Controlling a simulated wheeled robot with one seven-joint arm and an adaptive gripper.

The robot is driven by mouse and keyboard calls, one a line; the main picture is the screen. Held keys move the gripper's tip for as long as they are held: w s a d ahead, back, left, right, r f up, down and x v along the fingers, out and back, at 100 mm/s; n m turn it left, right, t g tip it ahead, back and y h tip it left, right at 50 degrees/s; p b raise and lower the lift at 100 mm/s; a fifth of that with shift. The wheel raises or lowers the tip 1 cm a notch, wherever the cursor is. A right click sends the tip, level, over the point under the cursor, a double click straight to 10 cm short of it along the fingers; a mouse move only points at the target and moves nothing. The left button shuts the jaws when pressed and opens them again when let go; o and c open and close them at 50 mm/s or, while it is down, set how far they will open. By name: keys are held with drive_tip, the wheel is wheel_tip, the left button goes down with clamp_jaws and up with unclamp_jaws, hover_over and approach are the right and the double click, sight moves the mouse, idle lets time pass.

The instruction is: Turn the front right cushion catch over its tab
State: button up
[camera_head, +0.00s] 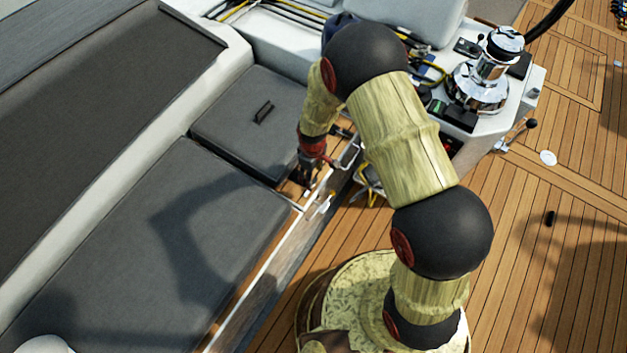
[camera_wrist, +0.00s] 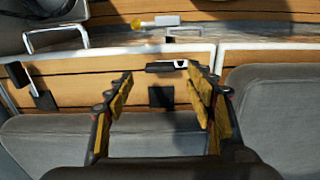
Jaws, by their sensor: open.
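The catch (camera_wrist: 165,67), a short dark bar with a pale end piece, lies along the pale front edge of the wooden ledge in the wrist view. A dark square tab (camera_wrist: 161,96) sits on the wood just below it in the picture, apart from the bar. My gripper (camera_wrist: 160,71) is open, its fingers either side of the catch, the right one close to the pale end. I cannot tell whether it touches. In the head view my gripper (camera_head: 307,178) is low over the ledge beside the smaller grey cushion (camera_head: 235,130); it hides the catch there.
A second dark catch (camera_wrist: 18,75) and tab (camera_wrist: 46,101) are at the ledge's left. A chrome rail (camera_wrist: 55,32) and a yellow-and-white fitting (camera_wrist: 152,22) lie beyond. The larger cushion (camera_head: 150,250) is nearer. A chrome winch (camera_head: 484,75) stands right; open deck lies beyond.

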drive_tip(key=shift+f+b, duration=0.5)
drive_tip(key=shift+f, duration=1.6)
drive_tip(key=shift+c, duration=0.3)
drive_tip(key=c, duration=1.1)
